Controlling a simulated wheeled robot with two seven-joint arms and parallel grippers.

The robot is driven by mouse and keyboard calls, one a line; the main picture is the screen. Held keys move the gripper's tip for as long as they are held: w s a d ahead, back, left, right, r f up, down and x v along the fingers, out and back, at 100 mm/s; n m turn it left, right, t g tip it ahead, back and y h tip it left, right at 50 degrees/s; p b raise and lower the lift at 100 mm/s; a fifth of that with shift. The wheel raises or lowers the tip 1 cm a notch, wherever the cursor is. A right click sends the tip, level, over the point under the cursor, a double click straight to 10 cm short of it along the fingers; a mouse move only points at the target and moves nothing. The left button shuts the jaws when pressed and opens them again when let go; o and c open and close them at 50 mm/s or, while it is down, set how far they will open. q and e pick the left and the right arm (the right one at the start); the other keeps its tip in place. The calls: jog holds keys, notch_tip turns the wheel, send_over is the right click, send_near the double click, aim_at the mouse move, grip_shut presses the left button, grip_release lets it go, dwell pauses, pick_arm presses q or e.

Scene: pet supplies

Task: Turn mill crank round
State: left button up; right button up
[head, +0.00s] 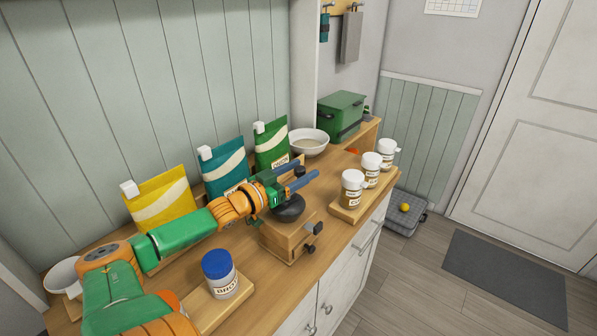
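The mill (287,242) is a wooden box with a dark bowl-shaped top (289,209), standing on the counter's middle. Dark knobs (314,229) show at its front right side. My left gripper (302,173) is just above and behind the bowl, its two blue fingers apart. A small dark knob (300,171), perhaps the crank's handle, shows between the fingers; I cannot tell whether they press on it. The crank's arm is mostly hidden by the gripper. My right gripper is not in view.
Yellow (163,205), teal (224,168) and green (272,145) bags stand along the wall. A blue-lidded jar (219,273) stands in front left of the mill, several labelled jars (352,189) to its right. A white bowl (308,142) is behind.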

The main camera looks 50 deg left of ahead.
aim_at(295, 174)
pick_arm(q)
jog(key=shift+w, duration=0.1)
jog(key=shift+s+p, duration=0.35)
jog(key=shift+s, duration=0.2)
jog(key=shift+s+p, duration=0.95)
jog(key=shift+s, duration=2.1)
